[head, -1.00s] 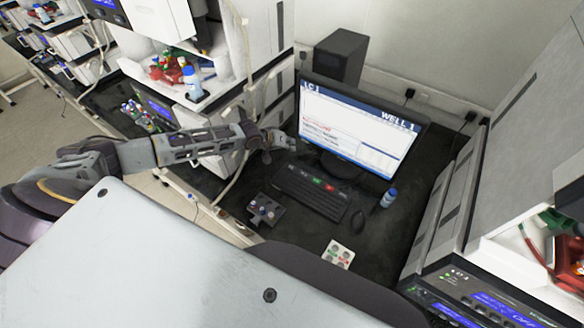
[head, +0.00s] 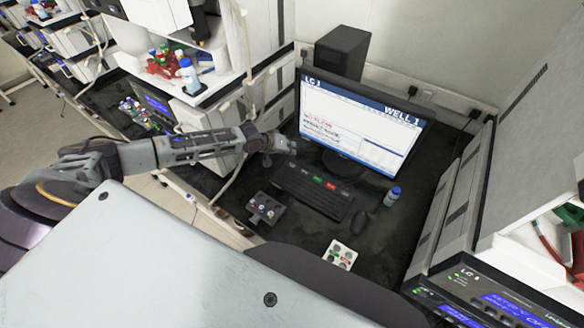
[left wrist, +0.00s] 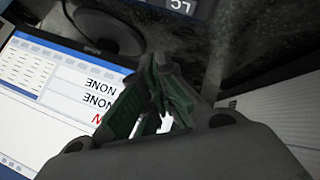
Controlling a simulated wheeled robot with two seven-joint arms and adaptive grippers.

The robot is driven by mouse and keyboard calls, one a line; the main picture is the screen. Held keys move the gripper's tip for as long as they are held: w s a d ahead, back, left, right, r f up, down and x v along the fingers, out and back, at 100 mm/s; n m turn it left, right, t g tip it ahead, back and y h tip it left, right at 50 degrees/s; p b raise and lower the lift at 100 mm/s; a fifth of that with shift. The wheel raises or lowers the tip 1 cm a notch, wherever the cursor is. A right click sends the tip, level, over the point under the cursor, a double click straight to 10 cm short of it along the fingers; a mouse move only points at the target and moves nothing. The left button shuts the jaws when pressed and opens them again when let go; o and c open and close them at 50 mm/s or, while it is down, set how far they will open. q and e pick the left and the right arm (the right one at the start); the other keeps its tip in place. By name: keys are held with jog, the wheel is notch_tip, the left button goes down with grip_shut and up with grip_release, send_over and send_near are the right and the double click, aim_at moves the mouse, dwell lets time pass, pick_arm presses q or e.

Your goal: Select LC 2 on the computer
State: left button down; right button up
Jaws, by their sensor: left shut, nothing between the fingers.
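The computer monitor (head: 355,125) stands on the black bench, its screen lit with "LC 1" at top left and "WELL 1" at top right. Part of the screen (left wrist: 50,95) fills the left of the left wrist view. The black keyboard (head: 312,190) lies in front of the monitor, with a few green and red keys. My left gripper (head: 288,146) is shut and empty, just left of the monitor and above the far left end of the keyboard. Its fingers show in the left wrist view (left wrist: 160,90). Whether it touches a key cannot be told. My right gripper is not in view.
A mouse (head: 365,222) and a blue-capped bottle (head: 392,196) are right of the keyboard. A small holder with vials (head: 264,208) and a white card (head: 340,254) lie in front. A black computer tower (head: 341,53) stands behind. Instrument stacks flank the bench.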

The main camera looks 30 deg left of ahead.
aim_at(290, 164)
pick_arm(q)
jog(key=shift+f+b, duration=1.25)
jog(key=shift+f, duration=0.05)
jog(key=shift+f+b, duration=0.55)
jog(key=shift+f, duration=0.75)
jog(key=shift+f, duration=0.85)
dwell(1.0)
jog(key=shift+r, duration=0.15)
jog(key=shift+r+p, duration=0.7)
jog(key=shift+p, duration=0.25)
jog(key=shift+r+p, duration=2.55)
